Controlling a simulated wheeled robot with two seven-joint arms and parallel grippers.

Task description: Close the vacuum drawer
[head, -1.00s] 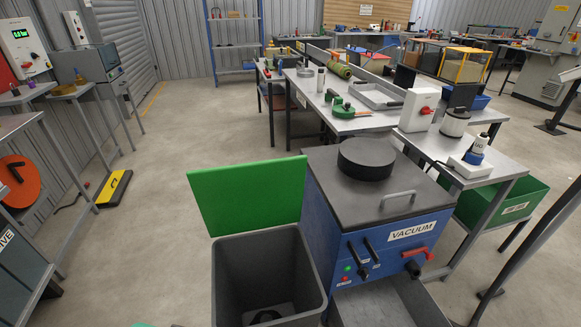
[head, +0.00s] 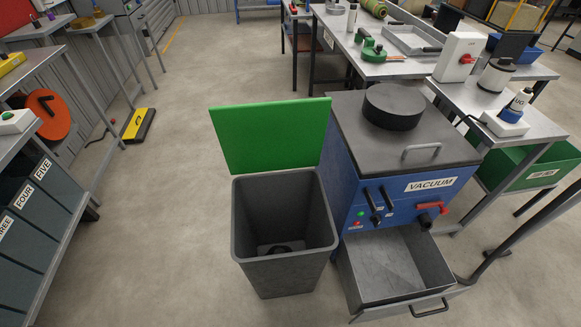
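The blue vacuum unit (head: 408,205) stands right of centre in the head view, with a "VACUUM" label on its front. Its grey metal drawer (head: 395,268) is pulled out at the bottom front and looks empty. A dark bar handle (head: 430,307) is on the drawer's front edge. A black round disc (head: 393,106) and a grey handle (head: 421,151) are on the unit's top. Neither of my grippers is in view.
A grey bin (head: 285,230) with its green lid (head: 270,133) raised stands just left of the unit and drawer. A metal table (head: 510,127) is at the right. Grey bins (head: 30,225) line the left edge. Floor between is clear.

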